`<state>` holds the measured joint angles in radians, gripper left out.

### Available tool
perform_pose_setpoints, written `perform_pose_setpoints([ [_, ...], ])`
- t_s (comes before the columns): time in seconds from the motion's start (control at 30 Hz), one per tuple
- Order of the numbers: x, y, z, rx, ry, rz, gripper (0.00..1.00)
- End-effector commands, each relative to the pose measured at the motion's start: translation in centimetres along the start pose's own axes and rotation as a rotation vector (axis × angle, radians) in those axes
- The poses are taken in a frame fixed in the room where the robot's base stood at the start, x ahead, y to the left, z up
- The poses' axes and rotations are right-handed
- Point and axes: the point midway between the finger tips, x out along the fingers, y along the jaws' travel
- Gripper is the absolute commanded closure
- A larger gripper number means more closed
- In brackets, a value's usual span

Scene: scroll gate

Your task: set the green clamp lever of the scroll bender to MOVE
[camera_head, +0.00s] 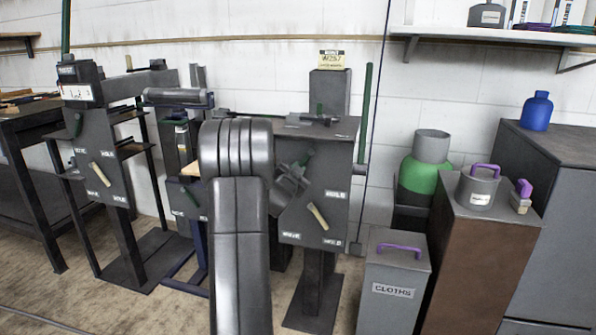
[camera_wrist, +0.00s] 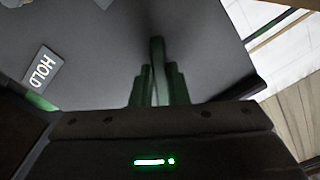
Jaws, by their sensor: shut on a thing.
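The scroll bender (camera_head: 342,172) is the dark machine right of my arm in the head view. Its front panel carries small HOLD and MOVE labels and a cream-handled lever (camera_head: 317,215) low down. My gripper (camera_head: 298,172) is at the upper part of this panel and partly covers the green clamp lever (camera_head: 306,158). In the wrist view the green lever (camera_wrist: 157,60) stands between the fingers of my gripper (camera_wrist: 157,88), which are shut on it. A HOLD label (camera_wrist: 40,70) lies to its left. I cannot tell the lever's exact setting.
A similar machine (camera_head: 100,150) with its own levers stands at the left. A grey CLOTHS bin (camera_head: 395,290) and a brown cabinet (camera_head: 480,260) stand close on the right. My arm hides part of the middle. Bare floor shows at the lower left.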

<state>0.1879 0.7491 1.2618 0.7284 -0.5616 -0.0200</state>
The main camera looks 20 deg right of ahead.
Motion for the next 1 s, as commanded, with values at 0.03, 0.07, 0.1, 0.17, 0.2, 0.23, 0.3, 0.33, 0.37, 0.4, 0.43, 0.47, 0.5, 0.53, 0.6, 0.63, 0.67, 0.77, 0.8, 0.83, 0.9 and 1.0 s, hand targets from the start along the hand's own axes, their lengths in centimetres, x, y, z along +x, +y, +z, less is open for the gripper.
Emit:
perform_pose_setpoints([
  [0.03, 0.0, -0.1, 0.0, 0.003, 0.0, -0.002, 1.0],
  [0.07, 0.0, -0.1, 0.0, 0.002, 0.0, -0.002, 1.0],
  [0.1, 0.0, -0.1, 0.0, 0.002, 0.001, -0.002, 1.0],
  [0.17, 0.0, -0.1, -0.1, 0.002, 0.001, -0.002, 0.76],
  [0.2, 0.0, -0.1, -0.1, 0.002, 0.001, -0.002, 0.68],
  [0.23, 0.0, -0.1, -0.1, 0.001, 0.001, -0.002, 0.64],
  [0.3, 0.0, -0.1, 0.0, 0.001, 0.001, -0.002, 0.64],
  [0.33, 0.0, -0.1, 0.0, 0.001, 0.001, -0.002, 0.64],
  [0.37, 0.0, -0.1, 0.0, 0.001, 0.001, -0.002, 0.64],
  [0.4, 0.0, -0.1, 0.0, 0.001, 0.001, -0.001, 0.64],
  [0.43, 0.0, -0.1, 0.0, 0.0, 0.001, -0.001, 0.64],
  [0.47, 0.0, -0.1, -0.1, 0.0, 0.001, -0.001, 0.64],
  [0.5, 0.0, -0.1, -0.1, 0.0, 0.001, -0.001, 0.64],
  [0.53, -0.1, -0.1, -0.1, 0.0, 0.001, -0.001, 0.64],
  [0.6, -0.4, -0.1, -0.1, -0.001, 0.0, -0.001, 0.64],
  [0.63, -0.7, -0.1, -0.1, -0.001, 0.0, -0.001, 0.64],
  [0.67, -1.0, -0.2, -0.1, -0.001, 0.0, -0.002, 0.64],
  [0.77, -2.4, -0.2, -0.1, 0.0, -0.001, -0.001, 0.64],
  [0.8, -3.1, -0.2, -0.1, -0.001, -0.001, -0.002, 0.64],
  [0.83, -3.7, -0.2, -0.1, -0.001, -0.002, -0.001, 0.64],
  [0.9, -5.2, -0.3, -0.1, -0.001, -0.002, -0.002, 0.64],
  [1.0, -7.3, -0.3, -0.1, -0.001, -0.002, -0.002, 0.64],
])
